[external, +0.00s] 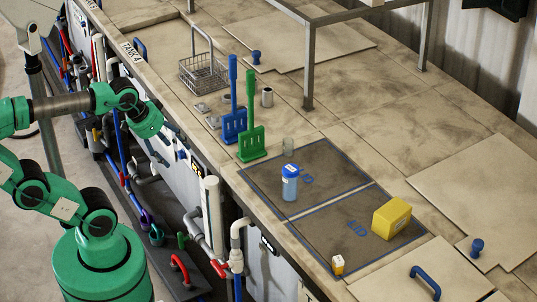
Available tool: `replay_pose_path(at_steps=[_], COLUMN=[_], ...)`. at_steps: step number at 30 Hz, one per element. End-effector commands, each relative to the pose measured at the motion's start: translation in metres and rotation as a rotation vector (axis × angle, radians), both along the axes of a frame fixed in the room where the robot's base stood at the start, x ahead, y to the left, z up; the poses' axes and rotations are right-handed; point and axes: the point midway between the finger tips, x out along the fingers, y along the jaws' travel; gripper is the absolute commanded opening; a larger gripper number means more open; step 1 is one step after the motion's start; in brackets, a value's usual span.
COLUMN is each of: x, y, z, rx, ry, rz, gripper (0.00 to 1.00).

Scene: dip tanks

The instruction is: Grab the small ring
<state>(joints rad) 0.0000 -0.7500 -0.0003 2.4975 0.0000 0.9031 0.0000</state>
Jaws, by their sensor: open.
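Small, flat grey metal pieces lie on the bench top between the wire basket and the blue rack, one (202,107) nearer the basket and another (213,122) beside the blue rack. They are too small here to tell which is the small ring. My green arm reaches in from the left. My gripper (181,152), small and dark against the pipes, is at the bench's front side, apart from these pieces. It is open, and I see nothing held in it.
A wire basket (203,72) stands behind the pieces. Upright blue (234,122) and green (251,145) racks and a metal cup (267,97) stand close to them. A blue-capped bottle (290,186) and yellow box (391,218) are farther right. A metal frame (309,65) rises behind.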

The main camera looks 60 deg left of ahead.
Motion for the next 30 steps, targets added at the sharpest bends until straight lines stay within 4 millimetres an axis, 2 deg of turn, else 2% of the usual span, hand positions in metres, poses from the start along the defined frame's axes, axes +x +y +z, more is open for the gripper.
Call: replay_pose_path(at_steps=[5,9,13,20,30], x=[0.001,0.001,0.016,0.058,0.134], y=[0.0,0.0,0.006,0.022,0.061], z=[0.022,0.055,0.065,0.098,0.142], rx=[0.0,0.0,0.005,0.016,0.029], ry=[-0.004,-0.004,0.017,0.055,0.123], rz=[0.0,0.0,0.01,0.027,0.059], gripper=[0.65,0.65,0.65,0.65,0.65])
